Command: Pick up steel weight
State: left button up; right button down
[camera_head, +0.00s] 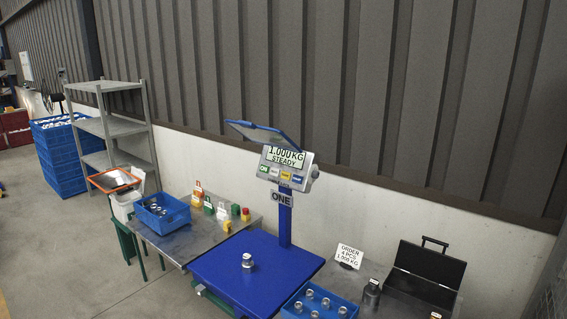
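A small shiny steel weight (247,261) with a knob top stands upright on the blue platform (225,268) of the scale. The scale display (284,157) reads 1.000 KG STEADY. A larger, darker grey knobbed piece (371,291) stands on the metal table to the right, beside a blue crate. Neither of my grippers shows in the head view, and nothing is touching the weight on the platform.
A blue crate (287,306) with several metal pieces is at the bottom edge. An open black case (428,270) and an order sign (349,256) stand on the right table. The scale post (285,222) rises behind the platform.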

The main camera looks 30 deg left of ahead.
aim_at(247, 264)
jog(key=u, duration=1.3)
jog(key=i, duration=1.35)
